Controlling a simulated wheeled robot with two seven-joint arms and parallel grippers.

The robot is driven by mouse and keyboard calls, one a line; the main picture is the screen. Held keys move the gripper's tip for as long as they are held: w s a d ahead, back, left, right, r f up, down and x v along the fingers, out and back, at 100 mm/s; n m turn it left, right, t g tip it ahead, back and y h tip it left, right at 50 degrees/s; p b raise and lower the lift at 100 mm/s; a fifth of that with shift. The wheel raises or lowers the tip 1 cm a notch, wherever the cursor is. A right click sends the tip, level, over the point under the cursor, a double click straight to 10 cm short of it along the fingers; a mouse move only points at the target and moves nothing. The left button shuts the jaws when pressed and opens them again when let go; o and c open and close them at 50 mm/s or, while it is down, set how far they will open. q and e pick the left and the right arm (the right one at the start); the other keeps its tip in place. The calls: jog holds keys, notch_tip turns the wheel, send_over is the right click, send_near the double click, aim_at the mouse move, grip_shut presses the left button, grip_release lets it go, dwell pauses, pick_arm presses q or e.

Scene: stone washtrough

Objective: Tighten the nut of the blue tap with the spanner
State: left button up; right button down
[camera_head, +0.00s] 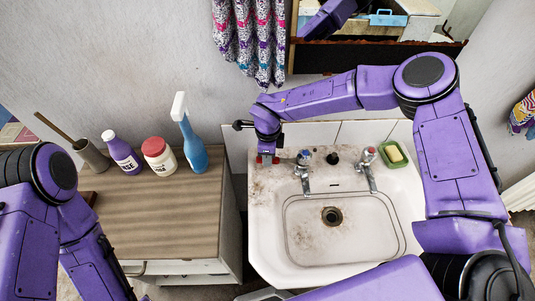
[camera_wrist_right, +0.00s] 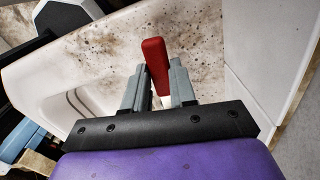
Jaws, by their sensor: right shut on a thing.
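The blue tap (camera_head: 303,158) stands at the back left of the washbasin (camera_head: 262,215), with a blue top and chrome spout. Its nut is too small to make out. My right gripper (camera_head: 267,154) points down over the basin's back left corner, left of the blue tap and apart from it. In the right wrist view my right gripper (camera_wrist_right: 160,88) is shut on a red bar (camera_wrist_right: 155,60), which looks like the spanner's handle. The spanner's jaw end cannot be made out. My left arm is at the left edge; its gripper is out of view.
A second tap (camera_head: 368,156) with a reddish top stands to the right, then a green soap dish (camera_head: 394,163). A black knob (camera_head: 333,158) sits between the taps. A spray bottle (camera_head: 191,150), a red-lidded jar (camera_head: 158,157) and a purple bottle (camera_head: 122,155) stand on the wooden cabinet (camera_head: 170,220).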

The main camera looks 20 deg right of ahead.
dwell(0.5)
jog(key=shift+a+f, duration=0.1)
jog(key=shift+a, duration=0.05)
jog(key=shift+a, duration=0.5)
jog(key=shift+w+a+b, duration=0.2)
jog(key=shift+a+b, duration=0.1)
jog(key=shift+a, duration=0.25)
jog(key=shift+w+a+b, duration=0.2)
jog(key=shift+a+b, duration=0.05)
jog(key=shift+a, duration=0.3)
jog(key=shift+w+a+r+b, duration=0.1)
jog(key=shift+w+a+b, duration=0.1)
jog(key=shift+a, duration=0.35)
jog(key=shift+w+a+r+b, duration=0.1)
jog(key=shift+w+a+b, duration=0.1)
jog(key=shift+a, duration=0.35)
notch_tip(320, 180, up, 6)
jog(key=p, duration=0.5)
jog(key=shift+w+r, duration=0.15)
jog(key=shift+r, duration=0.05)
jog(key=shift+f, duration=0.15)
